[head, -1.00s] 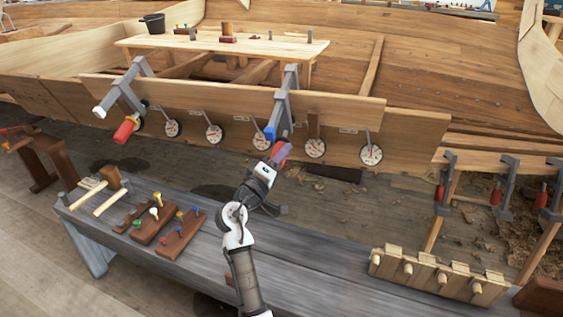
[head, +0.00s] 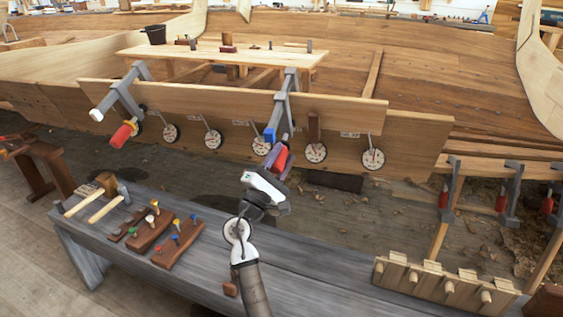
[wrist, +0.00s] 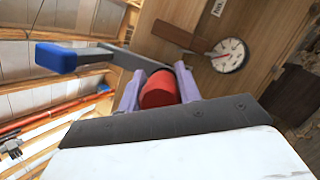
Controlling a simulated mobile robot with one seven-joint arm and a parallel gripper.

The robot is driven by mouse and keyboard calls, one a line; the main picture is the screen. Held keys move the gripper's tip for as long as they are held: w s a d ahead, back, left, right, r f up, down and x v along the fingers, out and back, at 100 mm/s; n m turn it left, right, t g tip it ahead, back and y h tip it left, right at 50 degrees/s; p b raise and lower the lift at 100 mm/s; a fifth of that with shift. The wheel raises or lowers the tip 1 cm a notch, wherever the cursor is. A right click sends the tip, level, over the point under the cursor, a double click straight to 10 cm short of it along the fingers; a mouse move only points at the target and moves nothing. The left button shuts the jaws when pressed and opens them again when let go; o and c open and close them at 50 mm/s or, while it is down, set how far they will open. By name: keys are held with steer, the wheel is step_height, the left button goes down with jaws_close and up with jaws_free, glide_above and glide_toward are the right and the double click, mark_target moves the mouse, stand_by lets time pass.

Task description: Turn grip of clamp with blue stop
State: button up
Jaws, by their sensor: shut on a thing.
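The clamp with the blue stop (head: 269,134) hangs on the plank of the hull, its grey bar running up over the plank edge. Its red grip (head: 281,158) sits below the blue stop, between the fingers of my gripper (head: 277,160). In the wrist view the red grip (wrist: 159,91) shows end-on between the two purple fingers (wrist: 158,93), which are shut on it. The blue stop (wrist: 55,58) shows at the upper left there, on a grey arm. The grip's far end is hidden.
Another clamp with a white stop and a red-yellow grip (head: 123,134) hangs to the left. Several round dials (head: 316,152) hang along the plank. A grey bench (head: 330,275) with mallets, coloured pegs and a wooden rack (head: 445,283) stands below.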

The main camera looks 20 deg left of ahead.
steer(key=shift+n+t+y, duration=0.5)
steer(key=shift+n+t, duration=0.1)
steer(key=shift+n, duration=1.1)
steer(key=shift+a+r+n, duration=0.1)
steer(key=shift+n, duration=0.3)
steer(key=o, duration=1)
steer(key=shift+s+b, duration=0.1)
steer(key=shift+b, duration=0.25)
